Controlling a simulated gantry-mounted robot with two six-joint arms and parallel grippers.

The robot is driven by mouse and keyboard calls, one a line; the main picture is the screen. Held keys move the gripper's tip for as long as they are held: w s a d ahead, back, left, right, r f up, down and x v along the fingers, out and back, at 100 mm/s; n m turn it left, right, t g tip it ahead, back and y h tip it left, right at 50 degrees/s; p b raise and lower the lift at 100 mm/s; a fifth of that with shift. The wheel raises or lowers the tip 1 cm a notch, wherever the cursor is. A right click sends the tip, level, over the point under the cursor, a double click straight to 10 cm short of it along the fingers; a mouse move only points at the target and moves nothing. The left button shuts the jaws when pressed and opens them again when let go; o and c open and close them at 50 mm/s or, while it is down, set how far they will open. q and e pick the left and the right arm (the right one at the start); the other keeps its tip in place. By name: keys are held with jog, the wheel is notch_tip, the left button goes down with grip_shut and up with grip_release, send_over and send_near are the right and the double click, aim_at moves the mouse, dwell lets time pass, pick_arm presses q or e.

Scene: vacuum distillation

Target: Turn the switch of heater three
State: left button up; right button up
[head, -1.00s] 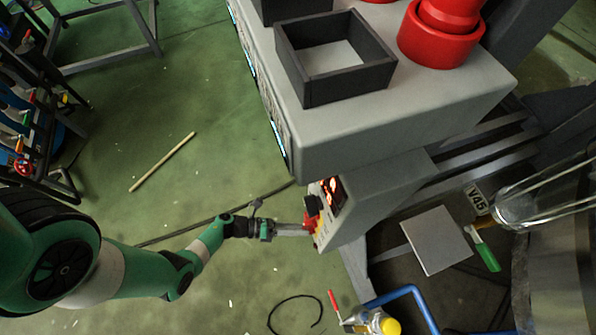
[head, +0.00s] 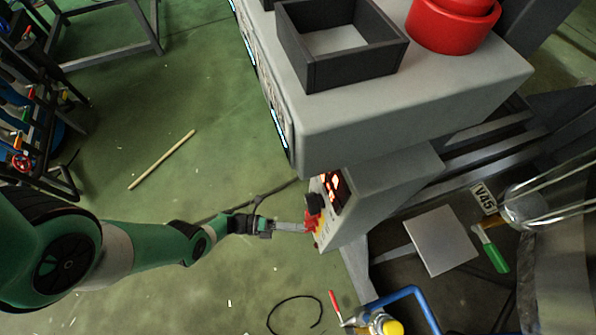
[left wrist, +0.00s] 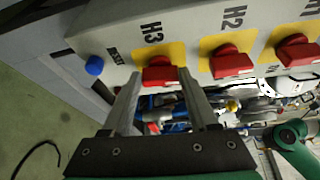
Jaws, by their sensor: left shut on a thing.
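The heater three switch (left wrist: 160,74) is a red knob on a yellow plate under the label H3 in the left wrist view. My left gripper (left wrist: 158,80) has one finger on each side of this knob and is shut on it. The knob looks about level with the panel's row of switches. In the head view my left gripper (head: 306,228) reaches the red and yellow front of the control box (head: 345,222). There its fingertips partly hide the switches. My right gripper is not in view.
Red switch H2 (left wrist: 231,62) and another red switch (left wrist: 297,50) sit to the right of H3. A blue button (left wrist: 94,65) is to its left. A grey cabinet (head: 400,120) overhangs the control box. Green floor lies open to the left.

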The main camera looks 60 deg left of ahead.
pick_arm(q)
jog(key=o, duration=1.4)
jog(key=v, duration=1.1)
jog(key=shift+s+a, duration=0.1)
jog(key=shift+s, duration=0.2)
jog(key=shift+f, duration=0.1)
